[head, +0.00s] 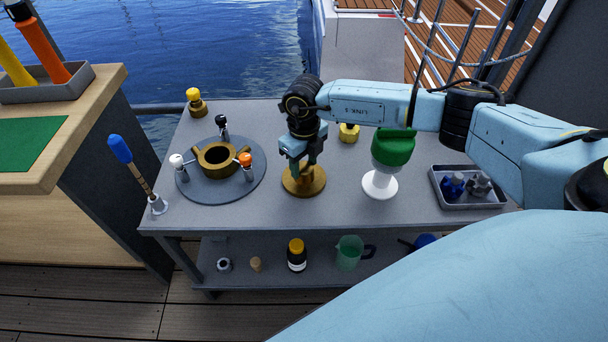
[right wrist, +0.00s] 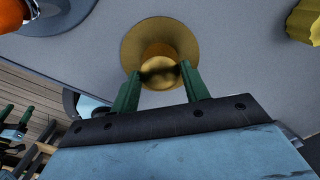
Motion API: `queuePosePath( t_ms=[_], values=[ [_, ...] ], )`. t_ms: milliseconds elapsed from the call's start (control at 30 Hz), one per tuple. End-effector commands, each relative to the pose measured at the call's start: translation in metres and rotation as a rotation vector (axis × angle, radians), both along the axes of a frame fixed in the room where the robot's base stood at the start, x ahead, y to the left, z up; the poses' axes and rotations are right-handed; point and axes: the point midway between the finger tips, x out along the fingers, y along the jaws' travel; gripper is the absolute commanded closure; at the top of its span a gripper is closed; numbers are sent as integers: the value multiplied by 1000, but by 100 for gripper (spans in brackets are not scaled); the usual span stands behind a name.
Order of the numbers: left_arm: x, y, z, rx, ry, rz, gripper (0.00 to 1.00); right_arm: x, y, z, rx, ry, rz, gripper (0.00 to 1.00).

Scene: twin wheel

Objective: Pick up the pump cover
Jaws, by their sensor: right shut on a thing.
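The pump cover looks to be the round brass disc (head: 304,182) with a raised knob, on the grey table right of the pump. It also shows in the right wrist view (right wrist: 150,42). My right gripper (head: 302,168) is above it, with its green fingers (right wrist: 160,82) shut on the knob. I cannot tell whether the disc touches the table. The open brass pump body (head: 217,158) sits on a round grey plate (head: 247,189), with white, black and orange-topped knobs around it.
A green-and-white item (head: 380,184) stands right of my gripper, near a grey tray (head: 468,206) of small bottles. Yellow-topped brass pieces (head: 195,103) (head: 348,134) stand at the back. A blue-handled brush (head: 121,150) is at the left edge. A lower shelf holds several items.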

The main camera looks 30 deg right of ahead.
Motion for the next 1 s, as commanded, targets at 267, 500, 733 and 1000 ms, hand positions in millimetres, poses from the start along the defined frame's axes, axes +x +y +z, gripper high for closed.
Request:
queuePosePath(
  t_ms=[267, 500, 733, 1000],
  values=[
    [0, 0, 0, 0, -1, 0, 36, 0, 0, 1, 0, -1, 0, 98],
    [1, 0, 1, -1, -5, 0, 36, 1, 0, 8, 0, -2, 0, 98],
    [-9, 17, -24, 24, 20, 2, 36, 1, 0, 41, 1, -4, 0, 98],
    [-23, 33, -51, 39, 38, 3, 36, 1, 0, 89, 1, -3, 0, 98]
  ],
)
